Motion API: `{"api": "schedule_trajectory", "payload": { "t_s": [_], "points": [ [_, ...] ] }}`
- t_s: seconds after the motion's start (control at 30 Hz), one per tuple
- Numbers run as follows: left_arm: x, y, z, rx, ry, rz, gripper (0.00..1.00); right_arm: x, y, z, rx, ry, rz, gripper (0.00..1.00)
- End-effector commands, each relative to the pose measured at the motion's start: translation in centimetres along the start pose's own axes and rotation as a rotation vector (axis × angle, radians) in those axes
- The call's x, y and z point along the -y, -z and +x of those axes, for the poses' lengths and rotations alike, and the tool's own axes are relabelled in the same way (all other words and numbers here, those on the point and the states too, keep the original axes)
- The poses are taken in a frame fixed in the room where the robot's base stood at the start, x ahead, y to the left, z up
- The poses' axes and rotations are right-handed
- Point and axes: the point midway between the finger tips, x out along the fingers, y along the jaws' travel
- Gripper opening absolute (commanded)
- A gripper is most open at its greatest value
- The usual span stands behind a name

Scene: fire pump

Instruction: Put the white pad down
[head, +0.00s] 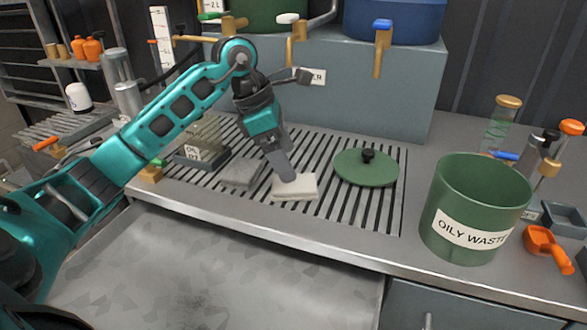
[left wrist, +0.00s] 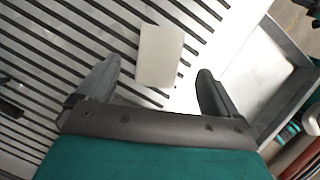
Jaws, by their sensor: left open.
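The white pad (head: 296,187) lies flat on the slatted grate (head: 336,206), near its front edge. In the left wrist view the pad (left wrist: 160,56) lies ahead of and between the two fingers. My left gripper (head: 287,176) is just above the pad, pointing down. In the left wrist view the left gripper (left wrist: 155,85) has its fingers spread wide, with nothing held between them. A grey pad (head: 241,174) lies on the grate just left of the white pad. My right gripper is not in view.
A round green lid (head: 366,167) with a black knob lies on the grate to the right. A green bin labelled "OILY WASTE" (head: 473,207) stands right of the grate. A labelled holder (head: 203,150) stands at the grate's left.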

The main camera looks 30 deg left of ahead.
Motion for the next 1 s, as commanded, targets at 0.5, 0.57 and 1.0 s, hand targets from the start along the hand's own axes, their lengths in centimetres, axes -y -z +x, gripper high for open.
{"api": "schedule_trajectory", "payload": {
  "t_s": [0.5,0.57,1.0],
  "points": [
    [0.0,0.0,-6.0,-0.001,0.001,0.0,0.95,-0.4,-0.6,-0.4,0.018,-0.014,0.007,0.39],
    [0.0,0.0,-6.0,-0.001,0.002,0.0,0.95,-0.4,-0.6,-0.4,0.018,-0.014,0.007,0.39],
    [0.0,0.0,-5.9,-0.001,0.001,0.0,0.95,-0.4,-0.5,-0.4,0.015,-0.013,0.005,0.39]
  ]
}}
